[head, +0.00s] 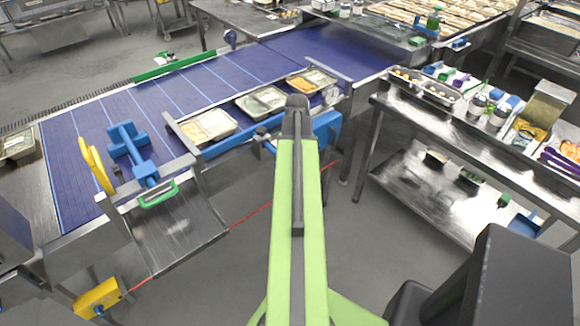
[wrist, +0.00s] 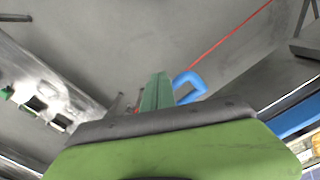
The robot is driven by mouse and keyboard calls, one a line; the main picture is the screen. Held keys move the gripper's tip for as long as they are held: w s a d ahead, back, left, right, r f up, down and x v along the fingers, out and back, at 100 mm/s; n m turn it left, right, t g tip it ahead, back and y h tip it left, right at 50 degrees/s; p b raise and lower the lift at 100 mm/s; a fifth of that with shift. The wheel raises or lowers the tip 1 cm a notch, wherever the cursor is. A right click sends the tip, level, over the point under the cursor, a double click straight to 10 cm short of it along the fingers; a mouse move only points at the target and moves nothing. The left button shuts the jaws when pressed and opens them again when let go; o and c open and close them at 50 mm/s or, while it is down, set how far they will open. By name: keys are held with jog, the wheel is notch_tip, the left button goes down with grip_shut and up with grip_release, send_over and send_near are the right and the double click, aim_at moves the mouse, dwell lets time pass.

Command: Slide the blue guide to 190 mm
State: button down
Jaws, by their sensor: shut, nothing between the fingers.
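The blue guide (head: 326,126) is a flat bar along the near side of the purple belt. My arm covers its middle in the head view. In the wrist view part of a blue bar (wrist: 296,117) shows at the right edge, and a bent blue handle (wrist: 190,84) stands out over the floor. My gripper (wrist: 157,92) shows there as teal-green fingers, shut and empty, just left of the handle. Whether they touch it I cannot tell. In the head view the fingers are hidden behind the end of my arm. No readable scale shows.
Several food trays (head: 262,101) lie on the belt (head: 185,90). A green guide (head: 180,67) runs along the far side. A blue fixture (head: 134,150) and yellow piece (head: 96,166) stand at the left. A steel table (head: 400,104) is on the right; the floor between is clear.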

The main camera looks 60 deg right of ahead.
notch_tip(320, 180, down, 4)
jog(key=b, duration=0.3)
jog(key=shift+b, duration=0.4)
jog(key=shift+w+d, duration=0.25)
jog(key=shift+w, duration=0.45)
jog(key=shift+w+d, duration=0.25)
jog(key=shift+w, duration=0.45)
jog(key=shift+w+d, duration=0.25)
jog(key=shift+w, duration=0.45)
dwell(2.0)
jog(key=shift+s+a, duration=0.1)
jog(key=shift+s, duration=0.05)
jog(key=s, duration=0.1)
jog(key=s+a, duration=0.1)
jog(key=s, duration=0.1)
dwell(0.5)
notch_tip(320, 180, up, 9)
jog(key=p, duration=0.9)
